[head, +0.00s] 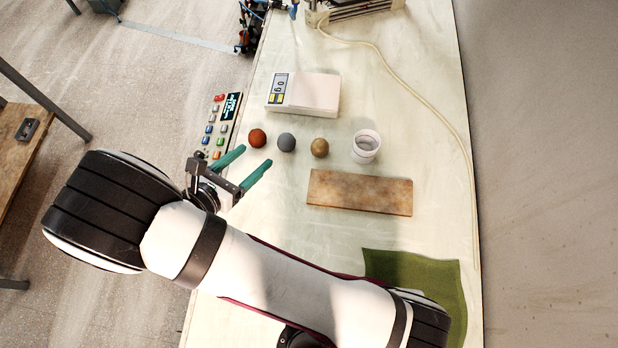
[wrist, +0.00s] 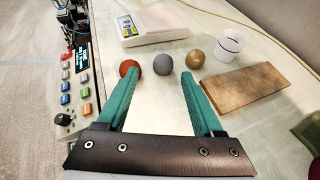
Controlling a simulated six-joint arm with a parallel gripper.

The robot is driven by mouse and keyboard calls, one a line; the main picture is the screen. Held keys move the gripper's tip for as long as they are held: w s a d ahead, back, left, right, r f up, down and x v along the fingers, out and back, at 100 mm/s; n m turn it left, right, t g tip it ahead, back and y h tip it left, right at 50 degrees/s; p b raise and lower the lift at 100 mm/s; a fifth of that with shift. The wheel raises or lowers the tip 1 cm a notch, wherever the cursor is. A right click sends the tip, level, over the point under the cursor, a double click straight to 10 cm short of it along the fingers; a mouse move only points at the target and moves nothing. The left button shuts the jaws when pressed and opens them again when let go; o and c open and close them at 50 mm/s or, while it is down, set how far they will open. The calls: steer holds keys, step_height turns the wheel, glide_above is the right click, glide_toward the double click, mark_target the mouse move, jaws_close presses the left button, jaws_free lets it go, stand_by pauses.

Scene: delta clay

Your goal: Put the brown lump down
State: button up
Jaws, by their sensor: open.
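Three round lumps stand in a row on the pale table. The brown lump (head: 320,148) is at the right of the row, beside a white cup; it also shows in the wrist view (wrist: 195,58). The grey lump (head: 287,142) is in the middle and the reddish lump (head: 257,138) at the left. My gripper (head: 257,160) has green fingers, spread apart with nothing between them. It is to the left of the brown lump and apart from it. In the wrist view the fingertips (wrist: 160,72) point toward the reddish and grey lumps.
A white scale (head: 312,92) reading 0 g stands behind the lumps. The white cup (head: 366,146) and a brown board (head: 360,193) are to the right. A button panel (head: 222,125) lies at the left edge. A green cloth (head: 425,275) lies at front right.

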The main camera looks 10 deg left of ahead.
steer(key=d+r+m+g+h, duration=0.2)
steer(key=d+r+m+g, duration=0.2)
steer(key=d+m, duration=0.4)
steer(key=d+r+m+g+h, duration=0.2)
steer(key=d+r+m+g, duration=0.3)
steer(key=d, duration=0.4)
steer(key=s+d+r+m+g+y, duration=0.45)
steer(key=s+d+m, duration=0.4)
steer(key=m, duration=0.55)
steer(key=s+a+r+m+t+y, duration=0.1)
steer(key=s+m+y, duration=0.4)
steer(key=m, duration=0.5)
steer(key=shift+s+a+y, duration=0.2)
steer(key=shift+a+y, duration=0.45)
steer(key=shift+a, duration=0.2)
